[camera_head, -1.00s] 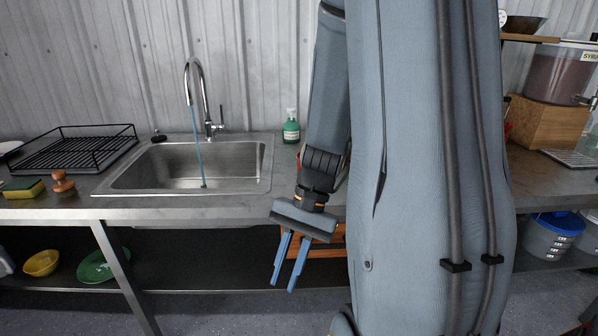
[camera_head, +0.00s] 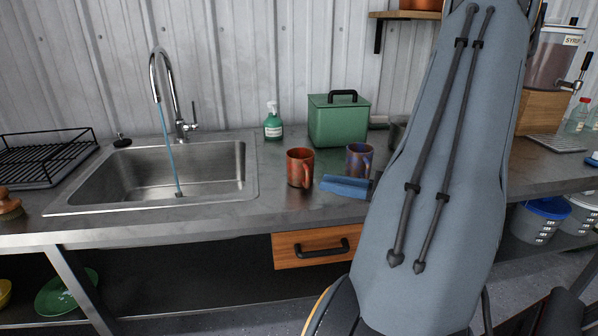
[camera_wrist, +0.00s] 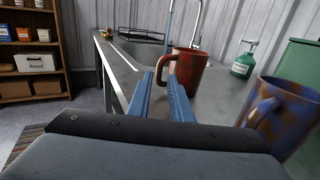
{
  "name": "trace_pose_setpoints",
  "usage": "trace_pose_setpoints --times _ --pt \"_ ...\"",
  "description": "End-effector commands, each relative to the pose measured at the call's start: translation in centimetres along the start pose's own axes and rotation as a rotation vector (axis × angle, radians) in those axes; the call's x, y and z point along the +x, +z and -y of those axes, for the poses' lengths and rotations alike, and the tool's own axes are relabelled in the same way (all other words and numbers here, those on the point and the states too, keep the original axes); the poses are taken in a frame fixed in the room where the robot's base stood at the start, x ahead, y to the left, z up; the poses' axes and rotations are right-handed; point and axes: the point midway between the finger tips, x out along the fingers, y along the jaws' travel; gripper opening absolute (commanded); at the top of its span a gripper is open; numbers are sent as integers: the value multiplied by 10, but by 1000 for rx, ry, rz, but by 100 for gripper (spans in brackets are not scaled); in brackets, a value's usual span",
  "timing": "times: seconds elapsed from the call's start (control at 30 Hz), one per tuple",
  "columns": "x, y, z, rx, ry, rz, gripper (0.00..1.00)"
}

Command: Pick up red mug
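The red mug (camera_head: 299,169) stands upright on the steel counter, right of the sink; it also shows in the wrist view (camera_wrist: 190,72). Its handle faces my gripper. My gripper (camera_head: 345,186) is at counter height, to the right of the red mug and in front of a blue-and-brown mug (camera_head: 358,160). In the wrist view my gripper (camera_wrist: 161,84) is open, its two blue fingers apart. The red mug's handle appears ahead between the fingertips, its body ahead of the right finger. Whether a finger touches the mug cannot be told. Nothing is held.
The blue-and-brown mug is close on the right in the wrist view (camera_wrist: 283,108). A green soap bottle (camera_head: 273,125) and a green lidded box (camera_head: 338,122) stand behind. The sink (camera_head: 160,170) with running water is left. Bare counter lies between sink and red mug.

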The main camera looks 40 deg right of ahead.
Motion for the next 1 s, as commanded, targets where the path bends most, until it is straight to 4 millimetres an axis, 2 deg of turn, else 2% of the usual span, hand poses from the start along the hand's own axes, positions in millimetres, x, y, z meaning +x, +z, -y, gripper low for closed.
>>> trace_pose_setpoints --times 0.5,0.83,0.93,1.0 --pt "62 0 -1 0 4 -3 19" --pt "68 0 -1 -1 1 -3 19" --pt "68 0 -1 -1 1 -3 2" --pt "68 0 -1 -1 1 -3 0"
